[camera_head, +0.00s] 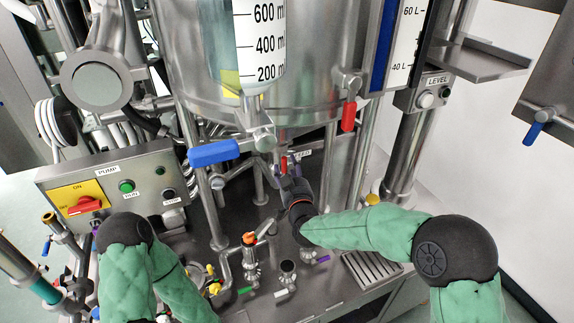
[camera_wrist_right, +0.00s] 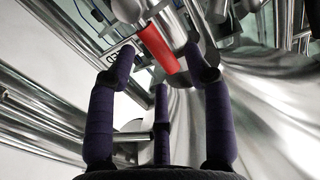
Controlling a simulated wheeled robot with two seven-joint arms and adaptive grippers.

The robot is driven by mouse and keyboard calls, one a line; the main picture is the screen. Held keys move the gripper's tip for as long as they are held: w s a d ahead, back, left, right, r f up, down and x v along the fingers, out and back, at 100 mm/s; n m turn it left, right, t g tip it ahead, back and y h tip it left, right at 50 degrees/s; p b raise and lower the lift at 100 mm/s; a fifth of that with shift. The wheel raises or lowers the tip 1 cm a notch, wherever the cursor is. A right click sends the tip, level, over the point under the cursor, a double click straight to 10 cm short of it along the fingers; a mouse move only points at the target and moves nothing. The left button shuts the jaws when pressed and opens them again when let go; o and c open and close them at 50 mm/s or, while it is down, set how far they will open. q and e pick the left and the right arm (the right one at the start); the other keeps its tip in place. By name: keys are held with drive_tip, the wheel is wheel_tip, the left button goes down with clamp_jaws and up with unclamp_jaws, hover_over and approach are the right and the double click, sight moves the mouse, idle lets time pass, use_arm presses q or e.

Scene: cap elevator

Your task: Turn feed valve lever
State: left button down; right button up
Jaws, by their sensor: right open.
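The feed valve's red lever (camera_head: 284,164) sits under the tank beside a partly hidden label. In the right wrist view the red lever (camera_wrist_right: 158,48) lies tilted beyond and between my fingertips. My right gripper (camera_head: 293,178) is close below the lever in the head view. In the wrist view its dark purple fingers (camera_wrist_right: 158,68) are open, one on each side of the lever. I cannot tell whether a finger touches it. The gripper partly hides the valve in the head view. My left arm shows at lower left, but its gripper is not seen.
The steel tank (camera_head: 320,95) stands above the valve. A blue lever (camera_head: 213,153) sticks out left, and another red lever (camera_head: 349,115) hangs at right. The pump box (camera_head: 115,185) is at left. An orange-handled valve (camera_head: 250,240) stands on the steel deck below.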

drive_tip(key=shift+w+a, duration=0.2)
drive_tip(key=shift+w, duration=0.8)
clamp_jaws()
